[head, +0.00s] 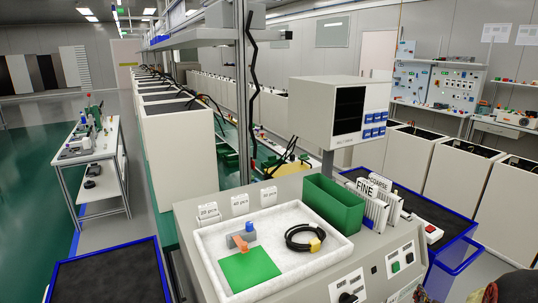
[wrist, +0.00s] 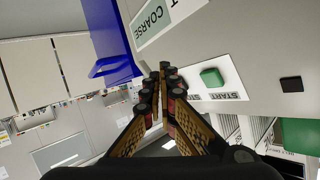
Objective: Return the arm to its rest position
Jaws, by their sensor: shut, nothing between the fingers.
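My gripper (wrist: 163,75) shows in the wrist view, with its two dark-tipped fingers brought together and nothing between them. The fingertips appear beside a white START label with a green button (wrist: 212,77); how far they are from the panel I cannot tell. My gripper is not clearly visible in the head view. A dark, partly coloured shape at the lower right edge of the head view may be part of my arm, but I cannot tell.
The grey machine (head: 375,250) carries a white tray (head: 210,250), a green bin (head: 333,205) and FINE and COARSE signs. A blue-rimmed black surface (head: 110,275) is at lower left. A blue bin (head: 455,254) is at right. Green floor (head: 25,200) is clear at far left.

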